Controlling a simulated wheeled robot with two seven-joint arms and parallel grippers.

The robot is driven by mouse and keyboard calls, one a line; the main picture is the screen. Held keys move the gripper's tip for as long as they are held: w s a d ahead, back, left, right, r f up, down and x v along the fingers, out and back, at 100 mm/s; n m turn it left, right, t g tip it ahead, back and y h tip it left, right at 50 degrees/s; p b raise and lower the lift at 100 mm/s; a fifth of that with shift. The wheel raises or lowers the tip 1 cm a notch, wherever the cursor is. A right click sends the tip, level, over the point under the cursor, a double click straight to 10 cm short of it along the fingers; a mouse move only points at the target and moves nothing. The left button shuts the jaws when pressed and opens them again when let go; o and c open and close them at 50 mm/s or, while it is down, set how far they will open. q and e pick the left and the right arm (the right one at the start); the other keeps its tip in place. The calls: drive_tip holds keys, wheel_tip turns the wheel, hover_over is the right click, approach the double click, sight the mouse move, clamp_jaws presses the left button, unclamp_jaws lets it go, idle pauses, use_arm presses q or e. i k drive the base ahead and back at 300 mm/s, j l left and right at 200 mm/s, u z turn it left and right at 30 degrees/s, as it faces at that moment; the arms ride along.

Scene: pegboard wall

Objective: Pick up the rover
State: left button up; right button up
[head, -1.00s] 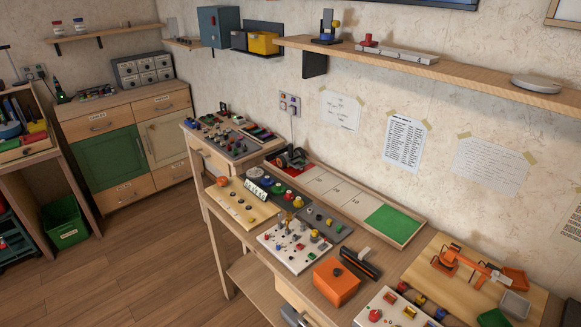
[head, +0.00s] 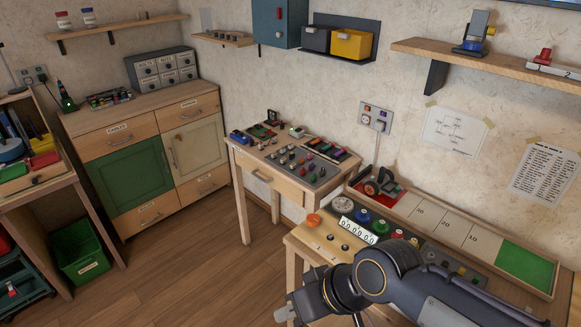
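The rover (head: 381,184) is a small dark vehicle with black, red-hubbed wheels. It sits on the red end square of a long wooden tray (head: 424,239) near the wall. My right arm reaches in from the lower right, over the front of the workbench. Its gripper (head: 286,313) is low at the bottom middle, to the left of and below the rover in the picture, clear of it. The fingers are small and partly hidden, so their opening cannot be told. My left gripper is not in view.
A control panel with knobs (head: 316,244) lies in front of the tray, partly covered by my arm. A side table (head: 262,175) with small parts stands left of the bench. A wall shelf (head: 495,66) hangs above right.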

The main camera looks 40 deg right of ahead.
sight(387, 187)
drive_tip(key=i+j, duration=0.15)
drive_tip(key=i, duration=0.5)
drive_tip(key=i+j, duration=0.1)
drive_tip(key=i, duration=0.6)
drive_tip(key=i+l+z, duration=0.1)
drive_tip(key=i+z, duration=0.15)
drive_tip(key=z, duration=0.15)
drive_tip(key=i+z, duration=0.6)
drive_tip(key=z, duration=0.2)
drive_tip(key=i+j+z, duration=0.2)
drive_tip(key=z, duration=0.25)
drive_tip(key=i+z, duration=0.8)
